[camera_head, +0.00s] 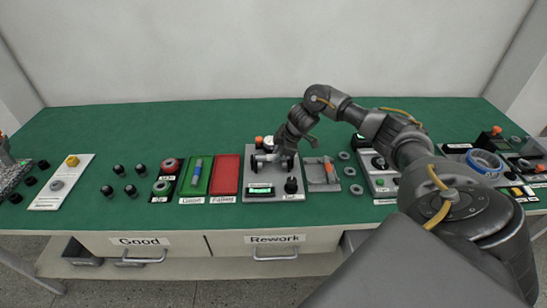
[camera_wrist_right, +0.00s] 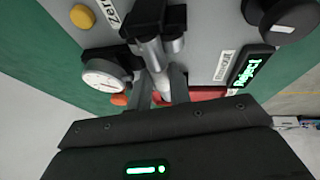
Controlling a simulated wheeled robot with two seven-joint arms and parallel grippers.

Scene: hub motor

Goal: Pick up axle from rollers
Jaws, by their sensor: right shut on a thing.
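The axle, a grey metal shaft (camera_wrist_right: 155,72), sits at the roller fixture (camera_head: 258,190). In the head view it is mostly hidden by my right gripper (camera_head: 280,158), which reaches down over the fixture. In the right wrist view my right gripper (camera_wrist_right: 161,90) is shut on the axle, with a finger on each side. The shaft runs up towards a black block (camera_wrist_right: 158,18) and grey cylindrical parts. I cannot tell whether the axle still touches the rollers. My left gripper is not in view.
The fixture carries a dial gauge (camera_wrist_right: 105,78), a yellow button (camera_wrist_right: 82,15), a black knob (camera_head: 291,186) and a lit green display (camera_head: 261,192). A green tray (camera_head: 197,185) and a red tray (camera_head: 226,173) lie to its left. Another plate (camera_head: 322,173) stands close on its right.

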